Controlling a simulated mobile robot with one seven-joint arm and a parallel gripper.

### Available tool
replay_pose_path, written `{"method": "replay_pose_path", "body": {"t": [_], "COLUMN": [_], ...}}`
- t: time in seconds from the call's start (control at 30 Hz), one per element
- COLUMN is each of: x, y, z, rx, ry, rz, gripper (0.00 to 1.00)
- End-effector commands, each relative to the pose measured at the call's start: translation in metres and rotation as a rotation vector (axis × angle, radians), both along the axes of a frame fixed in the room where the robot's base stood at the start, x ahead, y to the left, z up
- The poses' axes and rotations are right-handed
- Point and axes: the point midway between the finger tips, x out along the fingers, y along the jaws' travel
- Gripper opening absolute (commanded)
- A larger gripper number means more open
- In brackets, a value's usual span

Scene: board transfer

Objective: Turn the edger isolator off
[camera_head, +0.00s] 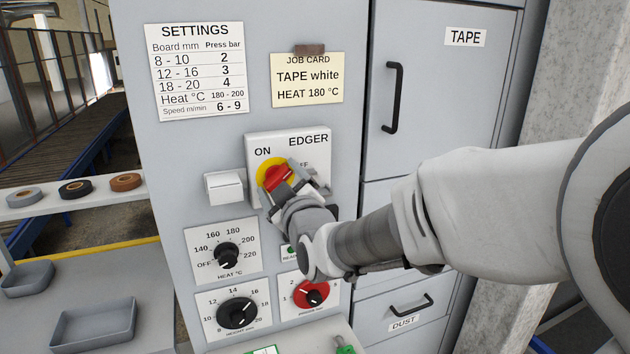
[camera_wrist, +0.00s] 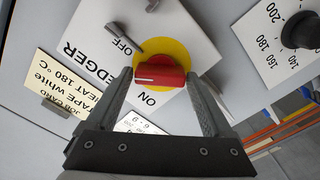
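The edger isolator's white plate (camera_wrist: 215,45) fills the middle of the wrist view, with a yellow disc (camera_wrist: 185,50) and a red handle (camera_wrist: 163,76). The white mark on the handle points between ON and OFF, at neither word. My gripper (camera_wrist: 160,78) has one finger at each end of the handle and appears shut on it lengthwise. In the head view, my gripper (camera_head: 290,195) covers the lower part of the isolator (camera_head: 257,142). The red handle (camera_head: 278,176) shows there, tilted, and the OFF word is partly hidden.
A grey bar (camera_wrist: 126,31) lies by the OFF word. A white box (camera_head: 224,187) is left of the isolator. A tape cabinet (camera_head: 445,85) is at right. Tape rolls (camera_head: 75,189) rest on a left shelf.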

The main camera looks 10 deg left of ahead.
Motion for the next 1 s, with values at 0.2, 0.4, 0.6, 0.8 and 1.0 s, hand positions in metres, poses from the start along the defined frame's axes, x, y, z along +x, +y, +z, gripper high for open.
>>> {"method": "replay_pose_path", "body": {"t": [0.2, 0.4, 0.6, 0.8, 1.0], "x": [-0.0001, -0.0002, -0.0002, -0.0002, 0.0], "y": [-0.0002, -0.0003, -0.0005, -0.0005, -0.0007], "z": [0.0001, -0.0002, -0.0019, -0.0048, -0.0058], "rx": [0.0, 0.001, 0.025, 0.111, 0.244], "ry": [0.0, 0.001, 0.014, 0.064, 0.145], "rz": [0.0, 0.0, 0.0, 0.0, 0.001], "gripper": [0.44, 0.19, 0.19, 0.19, 0.19]}}
